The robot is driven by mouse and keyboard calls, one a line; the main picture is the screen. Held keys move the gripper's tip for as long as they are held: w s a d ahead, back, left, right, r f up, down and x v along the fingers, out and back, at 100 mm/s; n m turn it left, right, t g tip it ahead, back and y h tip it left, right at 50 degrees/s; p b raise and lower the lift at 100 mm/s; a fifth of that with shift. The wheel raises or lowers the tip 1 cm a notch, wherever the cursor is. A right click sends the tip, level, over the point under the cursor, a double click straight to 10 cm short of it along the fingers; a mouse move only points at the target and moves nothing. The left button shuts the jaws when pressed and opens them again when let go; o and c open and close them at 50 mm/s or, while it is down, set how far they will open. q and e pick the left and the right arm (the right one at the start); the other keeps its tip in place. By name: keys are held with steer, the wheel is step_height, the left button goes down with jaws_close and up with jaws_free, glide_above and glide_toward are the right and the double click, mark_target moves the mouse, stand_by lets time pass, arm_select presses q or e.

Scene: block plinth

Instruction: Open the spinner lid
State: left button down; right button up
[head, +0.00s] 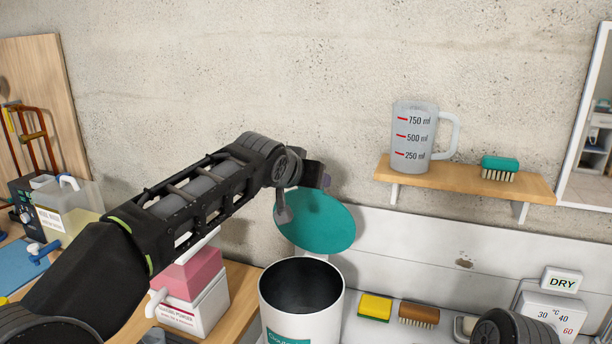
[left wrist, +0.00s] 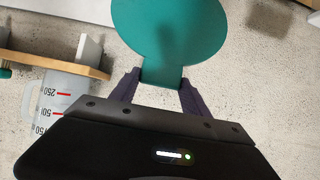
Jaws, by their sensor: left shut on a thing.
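The spinner is a white cylinder (head: 300,310) with a dark open mouth at the bottom middle of the head view. Its round teal lid (head: 318,222) stands steeply tilted above and behind the mouth, near the wall. The lid (left wrist: 170,30) also shows in the left wrist view, with a narrower tab between my fingers. My left gripper (left wrist: 160,88) is shut on this tab. In the head view my left gripper (head: 322,180) is at the lid's upper edge, partly hidden by my wrist. My right gripper is not in view.
A wooden shelf (head: 450,182) with a measuring jug (head: 413,137) and a teal brush (head: 499,167) is on the wall at right. A yellow sponge (head: 375,307), a brown brush (head: 418,315) and a dial box (head: 548,312) are right of the spinner. A pink-and-white box (head: 195,290) is left.

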arm_select(q)
steer(key=c, duration=0.6)
jaws_free()
steer(key=shift+s+a, duration=0.1)
steer(key=shift+s, duration=0.05)
steer(key=shift+o, duration=0.4)
steer(key=b+v, duration=0.2)
steer(key=v, duration=0.5)
steer(key=shift+s+r+b, duration=0.25)
steer(key=shift+s+b, duration=0.05)
steer(key=shift+b, duration=0.1)
